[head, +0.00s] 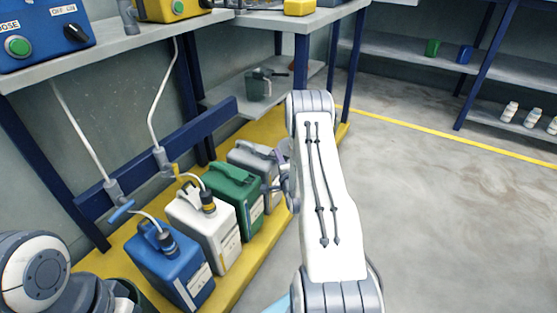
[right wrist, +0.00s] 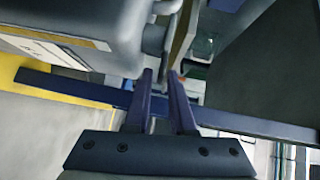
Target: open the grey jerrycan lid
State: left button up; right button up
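The grey jerrycan (head: 250,158) stands at the far end of a row on the yellow strip in the head view, partly hidden by my right arm. In the right wrist view its grey body (right wrist: 100,22) fills the upper left, with a pale label. A round grey neck or lid (right wrist: 154,38) sticks out from its side in that view, just beyond the fingertips. My right gripper (right wrist: 160,73) has its two fingers apart, with a narrow empty gap between them. In the head view the right gripper (head: 283,183) is beside the grey can, mostly hidden behind my arm. My left gripper is not visible.
Green (head: 236,197), white (head: 203,226) and blue (head: 172,267) jerrycans stand in the row; hoses run to the white and blue ones. A shelf with control boxes (head: 45,35) is above. The floor (head: 430,220) on the right is clear.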

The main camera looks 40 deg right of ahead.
grip_shut()
jog(key=shift+f, duration=0.1)
dwell(1.3)
